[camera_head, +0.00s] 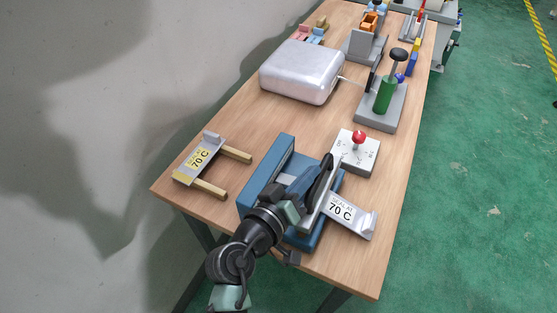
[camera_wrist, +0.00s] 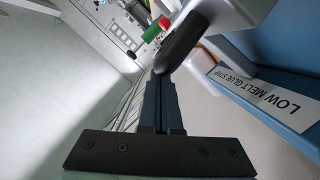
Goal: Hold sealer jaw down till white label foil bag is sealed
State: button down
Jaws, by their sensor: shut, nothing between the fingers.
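The blue sealer (camera_head: 265,178) stands near the front of the table. Its jaw has a black handle (camera_head: 321,174), which also shows large in the wrist view (camera_wrist: 182,42). The silver foil bag with the white "SEAL AT 70 C" label (camera_head: 362,222) sticks out from the sealer's right side; its inner end is hidden by the jaw and my arm. My gripper (camera_wrist: 160,80) is shut and empty, its fingertips right at the end of the black handle. I cannot tell whether they touch it, or whether the jaw is fully down.
A yellow-label foil bag (camera_head: 199,158) rests on a wooden two-pronged stand at left. A dial box with a red knob (camera_head: 357,152) stands behind the sealer. Farther back are a silver case (camera_head: 302,70) and a green-handled press (camera_head: 383,95). A "LOW MELT GLUE STRIP" label (camera_wrist: 268,97) shows on blue.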

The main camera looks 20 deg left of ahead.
jog(key=shift+d+f+b, duration=0.6)
jog(key=shift+d+f, duration=0.25)
jog(key=shift+f, duration=0.15)
jog(key=shift+d, duration=0.1)
dwell(0.3)
jog(key=shift+r, duration=0.1)
dwell(1.7)
